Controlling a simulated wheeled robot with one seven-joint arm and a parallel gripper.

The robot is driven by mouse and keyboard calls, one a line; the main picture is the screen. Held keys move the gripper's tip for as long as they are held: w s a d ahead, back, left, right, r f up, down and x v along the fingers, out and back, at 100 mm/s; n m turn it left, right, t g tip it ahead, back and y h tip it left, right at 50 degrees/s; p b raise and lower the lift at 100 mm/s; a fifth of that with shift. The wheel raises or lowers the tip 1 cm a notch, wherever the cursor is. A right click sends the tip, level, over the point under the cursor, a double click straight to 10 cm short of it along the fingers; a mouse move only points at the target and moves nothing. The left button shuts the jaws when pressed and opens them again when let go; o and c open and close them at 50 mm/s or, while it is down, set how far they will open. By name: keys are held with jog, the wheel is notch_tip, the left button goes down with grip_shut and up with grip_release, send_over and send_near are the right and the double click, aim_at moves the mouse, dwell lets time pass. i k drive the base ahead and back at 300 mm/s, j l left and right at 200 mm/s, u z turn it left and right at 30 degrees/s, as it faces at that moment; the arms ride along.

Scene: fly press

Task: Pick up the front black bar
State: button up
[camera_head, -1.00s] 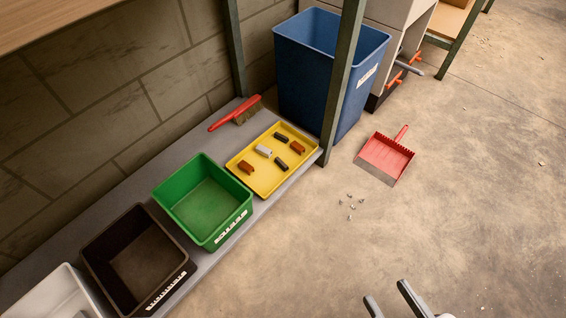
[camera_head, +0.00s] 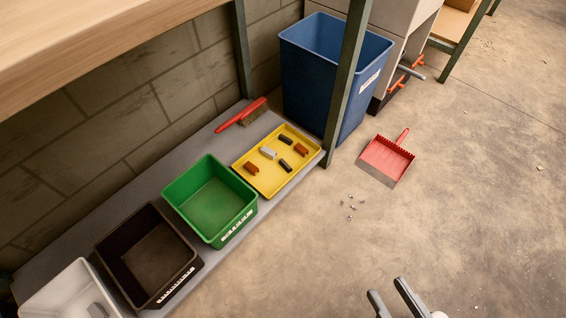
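The front black bar (camera_head: 285,165) lies in the yellow tray (camera_head: 262,192), near the tray's front edge. A second black bar (camera_head: 286,139) lies farther back in the same tray. My gripper (camera_head: 390,298) shows at the bottom edge, over the concrete floor, well to the right of and nearer than the tray. Its two fingers are apart with nothing seen between them, so it is open and empty. The lower part of the gripper is cut off by the picture edge.
Two brown bars and a grey bar (camera_head: 268,153) share the tray. Green (camera_head: 246,213), black (camera_head: 190,268) and white bins stand left along the low shelf. A wooden top (camera_head: 80,45) overhangs it. A green post (camera_head: 347,85) rises beside the tray. The floor is mostly clear.

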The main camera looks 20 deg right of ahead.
aim_at(282, 163)
jog(key=l+u, duration=0.15)
jog(key=u, duration=0.3)
jog(key=i+l+u, duration=0.1)
jog(key=u, duration=0.35)
jog(key=l+u, duration=0.3)
jog(key=l, duration=0.55)
jog(key=l+u, duration=0.3)
jog(key=l, duration=1.15)
